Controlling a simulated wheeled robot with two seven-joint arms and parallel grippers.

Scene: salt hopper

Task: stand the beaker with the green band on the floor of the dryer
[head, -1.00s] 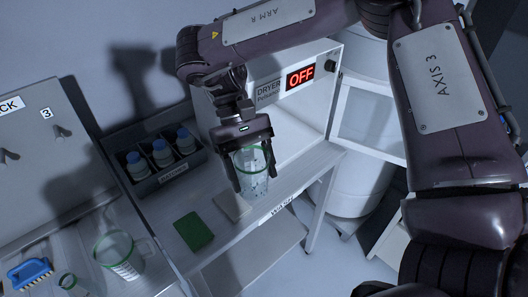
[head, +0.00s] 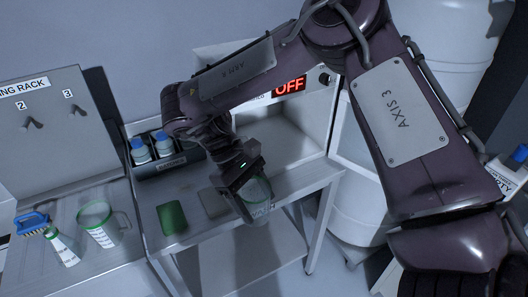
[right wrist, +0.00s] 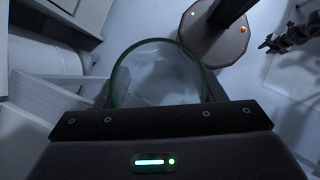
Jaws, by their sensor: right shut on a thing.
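My right gripper (head: 240,178) is shut on a clear beaker with a green band at its rim (head: 259,190). The beaker hangs tilted at the front edge of the bench, outside the dryer, partly hidden by the gripper. In the right wrist view its round green rim (right wrist: 160,42) shows beyond the gripper. The dryer (head: 327,108) is a white box at the back of the bench, open at the front, with a red OFF display. Its pale floor (head: 285,152) shows bare; my right arm hides its left part.
A green pad (head: 172,217) and a grey pad (head: 213,203) lie on the bench in front of the dryer. A dark crate (head: 170,162) holds blue-capped bottles. At left stand another green-rimmed vessel (head: 98,224), a flask (head: 63,248) and a blue brush (head: 31,222).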

